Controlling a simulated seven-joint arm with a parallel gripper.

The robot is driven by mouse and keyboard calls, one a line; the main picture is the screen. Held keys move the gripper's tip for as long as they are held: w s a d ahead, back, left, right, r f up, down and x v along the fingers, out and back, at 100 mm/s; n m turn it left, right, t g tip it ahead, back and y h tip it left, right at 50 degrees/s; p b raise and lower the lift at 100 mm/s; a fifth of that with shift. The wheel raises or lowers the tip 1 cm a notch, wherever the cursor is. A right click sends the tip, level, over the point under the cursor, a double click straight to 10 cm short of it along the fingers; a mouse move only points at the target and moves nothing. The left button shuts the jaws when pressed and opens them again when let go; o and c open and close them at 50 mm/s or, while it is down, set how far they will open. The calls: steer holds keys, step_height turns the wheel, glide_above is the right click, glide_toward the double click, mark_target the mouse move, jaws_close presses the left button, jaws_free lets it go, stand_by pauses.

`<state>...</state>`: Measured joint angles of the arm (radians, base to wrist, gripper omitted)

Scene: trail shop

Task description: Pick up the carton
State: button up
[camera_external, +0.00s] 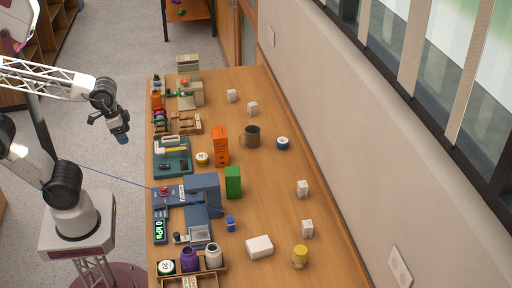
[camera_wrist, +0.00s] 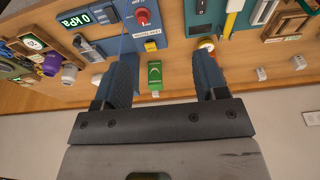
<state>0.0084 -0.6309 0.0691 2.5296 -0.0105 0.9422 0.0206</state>
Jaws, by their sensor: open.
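Several box-shaped things could be the carton; I cannot tell which is meant. A green upright box (camera_external: 233,182) stands near the middle of the wooden table (camera_external: 275,200). A taller orange box (camera_external: 220,147) stands behind it. A low white box (camera_external: 260,247) lies toward the front. My gripper (camera_external: 122,138) is raised to the left of the table, apart from all of these. In the wrist view my gripper (camera_wrist: 163,72) is open and empty, and the green box (camera_wrist: 154,76) shows between its fingers, farther off.
A blue-grey machine (camera_external: 202,190) with a 0 kPa display stands left of the green box. A dark mug (camera_external: 251,137), a blue tape roll (camera_external: 283,143) and a yellow jar (camera_external: 300,256) are on the table. Small white blocks stand near the wall. The table's right side has free room.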

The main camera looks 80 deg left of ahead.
steer(key=w+d+r+m, duration=0.1)
steer(key=w+r+m, duration=0.1)
steer(key=w, duration=0.7)
steer(key=w+d+r+m, duration=0.1)
steer(key=w+r+m, duration=0.15)
steer(key=w, duration=0.65)
steer(key=m+g, duration=0.2)
steer(key=m, duration=0.7)
glide_above(303, 183)
steer(key=s+a, duration=0.5)
steer(key=s, duration=0.9)
step_height(303, 183, down, 10)
steer(key=w+d+f+m, duration=0.1)
steer(key=w+f, duration=0.3)
steer(key=w+d+f+m, duration=0.1)
steer(key=w+d+f, duration=0.1)
steer(key=w+f, duration=0.2)
steer(key=w+d+f+m, duration=0.2)
steer(key=w+f, duration=0.2)
steer(key=w, duration=0.1)
steer(key=shift+w+f+g, duration=0.25)
steer(key=shift+w+g, duration=0.05)
steer(key=shift+w, duration=0.1)
steer(key=shift+w+d+f, duration=0.1)
steer(key=shift+w+f, duration=0.1)
steer(key=shift+f, duration=0.1)
steer(key=shift+f, duration=1.2)
steer(key=shift+f, duration=0.1)
